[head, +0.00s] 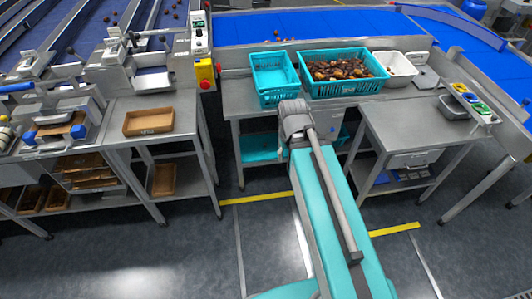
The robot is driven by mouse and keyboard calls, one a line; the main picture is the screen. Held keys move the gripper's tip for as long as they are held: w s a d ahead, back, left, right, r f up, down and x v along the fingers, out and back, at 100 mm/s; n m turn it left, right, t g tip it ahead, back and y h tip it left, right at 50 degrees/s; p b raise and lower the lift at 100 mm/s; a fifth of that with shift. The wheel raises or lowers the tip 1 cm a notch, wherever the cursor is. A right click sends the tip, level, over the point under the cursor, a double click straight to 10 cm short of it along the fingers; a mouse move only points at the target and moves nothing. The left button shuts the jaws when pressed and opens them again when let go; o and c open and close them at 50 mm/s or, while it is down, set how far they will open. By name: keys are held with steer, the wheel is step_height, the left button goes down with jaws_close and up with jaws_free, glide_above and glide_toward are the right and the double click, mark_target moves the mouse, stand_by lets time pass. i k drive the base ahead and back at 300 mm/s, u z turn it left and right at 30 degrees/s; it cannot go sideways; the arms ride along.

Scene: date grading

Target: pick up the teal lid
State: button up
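I cannot make out a teal lid for certain in the head view. Teal things on the workbench are an empty-looking teal crate (274,98) and, to its right, a wider teal crate (345,89) filled with brown dates. More teal shows on the shelf below, a teal piece (258,148) partly hidden by my arm; its shape is unclear. My teal and grey arm reaches up from the bottom of the picture to the bench's front edge. No gripper fingers can be made out.
A white tub (397,72) stands right of the date crate. A lower steel table (405,125) at right has a mostly bare top. A brown tray (149,121) lies on the left table. A rack of colored items (470,98) is at far right. Blue conveyors (310,25) run behind.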

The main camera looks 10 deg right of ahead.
mark_target(254, 149)
steer(key=z, duration=0.15)
steer(key=i, duration=1.1)
steer(key=u, duration=0.15)
